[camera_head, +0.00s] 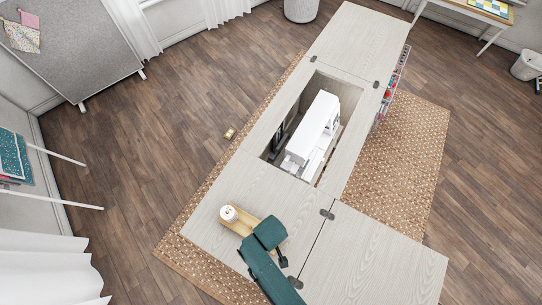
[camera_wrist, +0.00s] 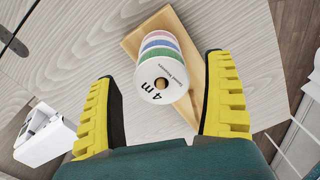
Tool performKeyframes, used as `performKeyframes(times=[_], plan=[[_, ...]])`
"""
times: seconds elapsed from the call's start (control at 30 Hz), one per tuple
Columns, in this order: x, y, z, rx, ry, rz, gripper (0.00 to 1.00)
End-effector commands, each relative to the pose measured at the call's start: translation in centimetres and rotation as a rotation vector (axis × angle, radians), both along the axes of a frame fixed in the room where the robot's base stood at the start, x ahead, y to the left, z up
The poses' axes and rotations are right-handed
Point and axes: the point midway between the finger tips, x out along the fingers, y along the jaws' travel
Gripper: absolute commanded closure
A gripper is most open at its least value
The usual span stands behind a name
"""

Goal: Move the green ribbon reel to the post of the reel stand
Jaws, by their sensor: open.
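A stack of ribbon reels shows in the wrist view, with green, blue-purple and pink bands. The green ribbon reel (camera_wrist: 160,55) is nearest the camera, with a white printed face reading "4 m". The stack stands on the wooden reel stand (camera_wrist: 131,42); a brown post end shows in the hole of the near face. My gripper (camera_wrist: 160,73) is open and empty, with one yellow-padded finger to each side of the stack and a gap on both sides. In the head view the white reel top (camera_head: 229,213) is on the stand (camera_head: 242,223), beside my gripper (camera_head: 270,233).
The pale wooden cabinet top (camera_head: 205,225) carries the stand near its left edge. A white sewing machine (camera_head: 316,125) sits in a recessed opening farther back. The right leaf (camera_head: 375,260) is clear. A small yellow object (camera_head: 229,133) lies on the floor.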

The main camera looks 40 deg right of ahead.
Motion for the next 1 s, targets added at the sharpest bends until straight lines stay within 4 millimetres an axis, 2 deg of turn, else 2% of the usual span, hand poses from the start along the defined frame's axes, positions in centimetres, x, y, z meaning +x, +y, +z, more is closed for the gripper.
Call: performKeyframes(times=[0.13, 0.23, 0.5, 0.63, 0.77, 1.0], plan=[[0.0, 0.0, 0.3, 0.000, -0.002, 0.000, 0.16], [0.1, 0.0, 1.6, 0.000, -0.004, 0.000, 0.16], [0.0, 0.0, 8.3, 0.000, -0.004, 0.000, 0.16], [0.0, 0.0, 10.7, 0.000, -0.004, 0.000, 0.16], [0.0, 0.0, 11.9, 0.000, 0.000, 0.000, 0.16], [-0.1, 0.0, 12.0, 0.000, 0.001, 0.000, 0.16]])
